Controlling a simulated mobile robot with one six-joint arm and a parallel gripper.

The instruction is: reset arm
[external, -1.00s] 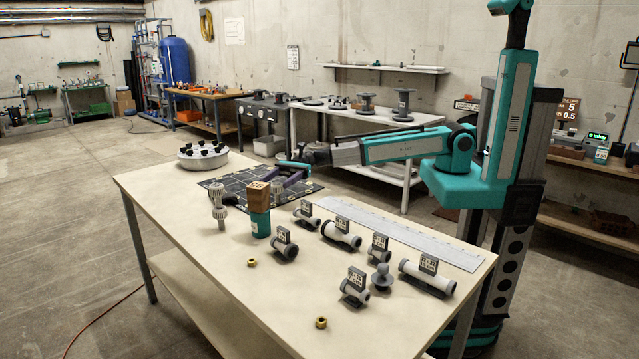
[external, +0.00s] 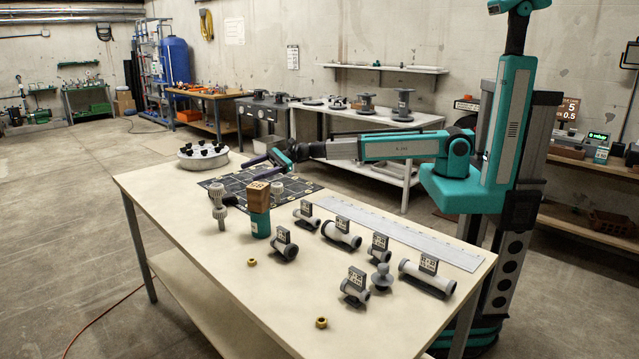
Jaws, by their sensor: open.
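My gripper (external: 266,166) is at the end of my arm, above the dark gridded mat (external: 308,187) on the far part of the table. My arm stretches left from the column at the right side of the table. The gripper is raised clear of the mat and behind the wooden block.
A wooden block on a teal cylinder (external: 260,223) and a grey pipe fitting (external: 219,207) stand nearby. Several tagged fittings (external: 341,233) and a long ruler (external: 420,241) lie nearer the right. A round tray (external: 203,156) sits at the far left.

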